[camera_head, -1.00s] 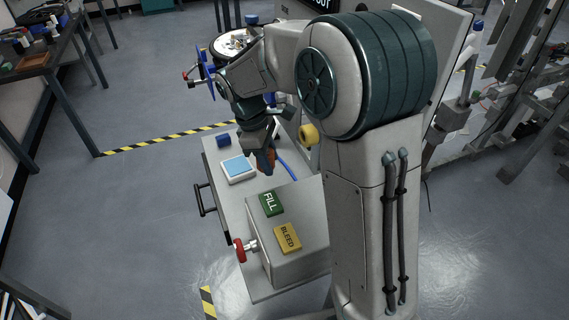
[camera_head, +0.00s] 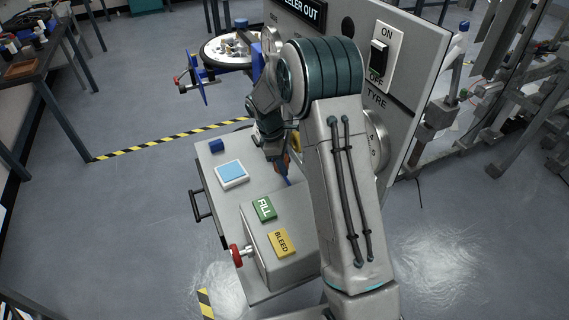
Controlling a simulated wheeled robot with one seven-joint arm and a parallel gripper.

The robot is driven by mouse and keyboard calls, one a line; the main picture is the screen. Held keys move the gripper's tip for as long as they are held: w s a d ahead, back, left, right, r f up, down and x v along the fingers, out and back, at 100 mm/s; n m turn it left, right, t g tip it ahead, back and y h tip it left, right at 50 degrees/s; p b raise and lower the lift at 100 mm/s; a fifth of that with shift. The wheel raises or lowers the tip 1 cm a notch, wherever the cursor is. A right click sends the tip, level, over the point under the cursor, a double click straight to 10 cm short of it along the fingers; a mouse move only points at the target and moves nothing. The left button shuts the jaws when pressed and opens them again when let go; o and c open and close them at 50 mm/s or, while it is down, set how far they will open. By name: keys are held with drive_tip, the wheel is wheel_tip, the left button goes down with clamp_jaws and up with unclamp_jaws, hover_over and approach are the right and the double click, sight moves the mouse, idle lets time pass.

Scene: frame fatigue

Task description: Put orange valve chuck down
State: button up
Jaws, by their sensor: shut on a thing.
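The orange valve chuck (camera_head: 286,163) is in my gripper (camera_head: 282,160), in the middle of the head view. Only a small orange part of it shows below the fingers, and the rest is hidden by them. My gripper is shut on it and points down over the back right part of the grey bench top (camera_head: 226,207). A bit of blue hose (camera_head: 289,181) shows just below the chuck. I cannot tell whether the chuck touches the bench top.
On the bench are a blue cylinder (camera_head: 217,145), a white-framed light blue pad (camera_head: 231,174), and a box with a green FILL button (camera_head: 264,209), a yellow BLEED button (camera_head: 281,242) and a red knob (camera_head: 236,257). A grey panel (camera_head: 412,45) stands behind my arm.

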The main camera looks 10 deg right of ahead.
drive_tip(key=shift+f, duration=0.85)
drive_tip(key=shift+f+b, duration=0.4)
drive_tip(key=shift+f, duration=0.25)
drive_tip(key=o, duration=1.1)
drive_tip(key=shift+s, duration=0.1)
